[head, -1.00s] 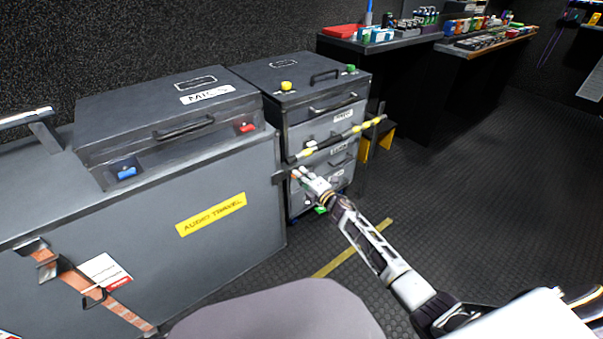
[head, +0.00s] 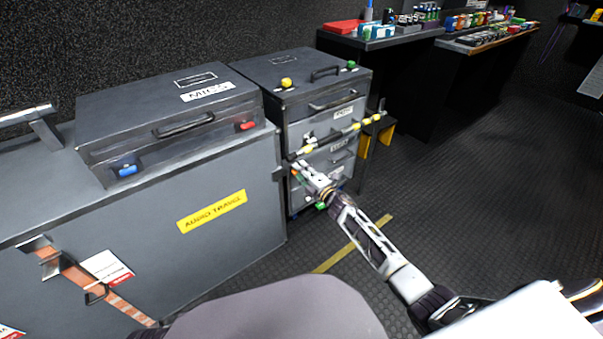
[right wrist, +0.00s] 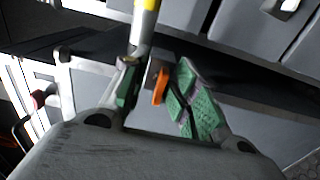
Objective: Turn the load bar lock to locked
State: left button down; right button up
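The load bar (head: 340,135), striped yellow and dark, runs across the front of the drawer case. Its near end also shows in the right wrist view (right wrist: 145,22). An orange lever (right wrist: 160,86), which looks like the bar's lock, hangs beside a small metal plate below the bar end. My right gripper (head: 303,172) is at the near end of the bar. In the right wrist view its green-padded fingers (right wrist: 160,98) are apart, with the orange lever between them, closer to the right finger. Contact with the lever is unclear.
The drawer case (head: 300,75) stands behind the bar. A grey audio travel case (head: 230,245) with a mics case (head: 165,105) on top is to the left. Dark desks (head: 385,42) with small items are behind. The floor at right is clear.

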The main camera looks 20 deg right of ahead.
jog(key=shift+f, duration=0.1)
jog(key=v, duration=1.1)
jog(key=shift+s+d, duration=0.15)
jog(key=shift+s, duration=0.25)
dwell(0.4)
dwell(0.7)
